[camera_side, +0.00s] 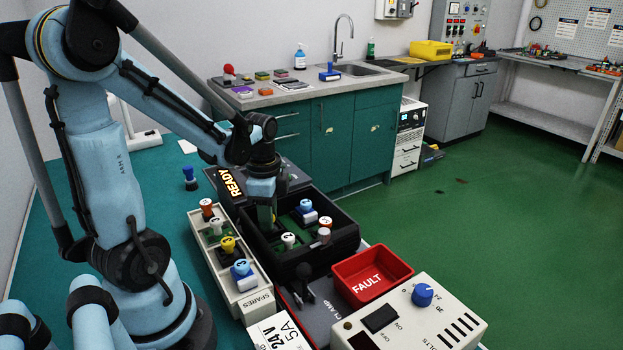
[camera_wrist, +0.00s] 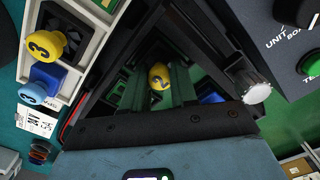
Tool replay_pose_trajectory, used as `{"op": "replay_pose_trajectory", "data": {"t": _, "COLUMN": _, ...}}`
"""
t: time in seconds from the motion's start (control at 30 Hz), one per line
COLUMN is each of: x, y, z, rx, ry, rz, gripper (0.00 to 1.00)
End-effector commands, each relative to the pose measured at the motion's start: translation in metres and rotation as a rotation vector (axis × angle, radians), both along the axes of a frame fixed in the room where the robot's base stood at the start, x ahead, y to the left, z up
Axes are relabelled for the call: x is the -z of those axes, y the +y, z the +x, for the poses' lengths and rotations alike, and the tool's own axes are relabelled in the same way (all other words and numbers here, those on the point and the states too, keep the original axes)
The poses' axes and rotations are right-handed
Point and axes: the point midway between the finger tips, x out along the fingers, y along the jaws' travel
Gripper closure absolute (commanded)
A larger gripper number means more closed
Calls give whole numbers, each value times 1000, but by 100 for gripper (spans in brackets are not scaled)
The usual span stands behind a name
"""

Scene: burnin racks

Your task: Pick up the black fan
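My gripper (camera_side: 266,214) points down into an open black case (camera_side: 337,246). In the wrist view its dark green fingers (camera_wrist: 160,90) stand apart, one on each side of a yellow knob marked 2 (camera_wrist: 159,72). I cannot tell whether they touch it. What is under this knob is hidden, and the gripper hides it in the side view.
A pale SPARES tray (camera_side: 251,302) with several knobbed modules stands left of the case. A red FAULT bin (camera_side: 385,265) and a beige box with a blue dial (camera_side: 455,310) stand in front. A black-knobbed clamp (camera_side: 304,271) is close to the case. A blue knobbed piece (camera_side: 190,174) stands behind.

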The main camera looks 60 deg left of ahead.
Motion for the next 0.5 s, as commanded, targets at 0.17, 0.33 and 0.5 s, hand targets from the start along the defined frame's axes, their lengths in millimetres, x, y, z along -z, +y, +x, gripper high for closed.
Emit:
{"op": "replay_pose_trajectory", "data": {"t": 0.17, "x": 0, "y": 0, "z": 0, "rx": 0, "ry": 0, "rz": 0, "gripper": 100}}
{"op": "replay_pose_trajectory", "data": {"t": 0.33, "x": 0, "y": 0, "z": 0, "rx": 0, "ry": 0, "rz": 0, "gripper": 100}}
{"op": "replay_pose_trajectory", "data": {"t": 0.5, "x": -5, "y": 0, "z": 0, "rx": 0, "ry": 0, "rz": 0, "gripper": 100}}
